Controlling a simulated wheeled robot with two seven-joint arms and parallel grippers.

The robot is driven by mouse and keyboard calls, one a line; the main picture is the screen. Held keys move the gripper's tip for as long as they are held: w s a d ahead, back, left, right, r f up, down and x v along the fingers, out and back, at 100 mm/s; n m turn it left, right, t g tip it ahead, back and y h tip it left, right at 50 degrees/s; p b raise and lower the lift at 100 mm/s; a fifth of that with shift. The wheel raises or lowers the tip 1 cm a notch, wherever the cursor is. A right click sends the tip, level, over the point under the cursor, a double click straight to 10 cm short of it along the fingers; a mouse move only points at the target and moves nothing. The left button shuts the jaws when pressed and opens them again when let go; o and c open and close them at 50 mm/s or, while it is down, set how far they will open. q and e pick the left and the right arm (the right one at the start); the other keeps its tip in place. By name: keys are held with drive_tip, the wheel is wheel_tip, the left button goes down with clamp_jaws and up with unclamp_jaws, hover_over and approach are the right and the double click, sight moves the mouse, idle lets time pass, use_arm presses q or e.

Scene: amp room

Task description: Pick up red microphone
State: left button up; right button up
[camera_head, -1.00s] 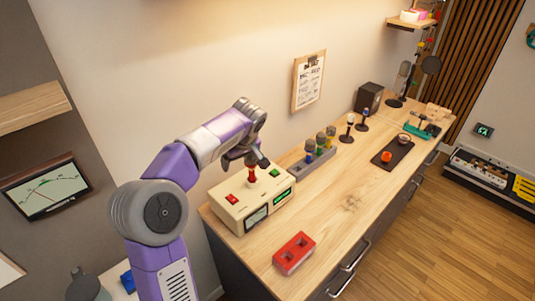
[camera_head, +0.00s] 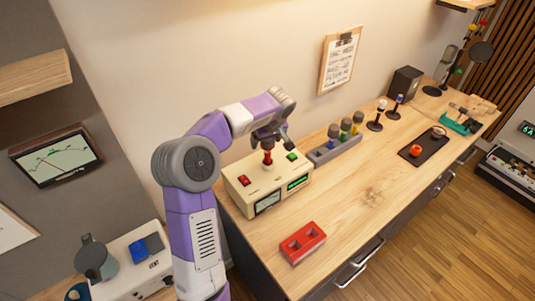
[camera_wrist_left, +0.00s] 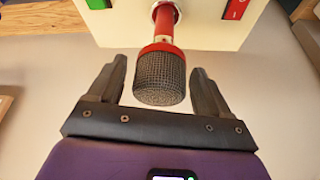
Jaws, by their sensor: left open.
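The red microphone (camera_head: 268,157) stands upright on top of the cream amp box (camera_head: 240,192). In the left wrist view its dark mesh head (camera_wrist_left: 160,76) with a red collar lies between the tips of my fingers. My left gripper (camera_wrist_left: 158,85) is open, with a finger on each side of the head and a gap on both sides. In the head view my left gripper (camera_head: 268,142) is just above the microphone and partly hides its head. My right gripper is not in view.
The box has a red switch (camera_head: 244,180) and a green switch (camera_head: 292,156). A red two-hole block (camera_head: 303,243) lies in front. A grey rack (camera_head: 334,149) with several microphones stands behind to the right. The wooden counter (camera_head: 365,205) is clear in the middle.

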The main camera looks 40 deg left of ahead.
use_arm(q)
drive_tip(key=shift+c, duration=0.2)
drive_tip(key=shift+r, duration=0.1)
clamp_jaws()
wheel_tip(320, 180, up, 10)
drive_tip(key=shift+f+p, duration=0.1)
drive_tip(key=shift+p, duration=0.65)
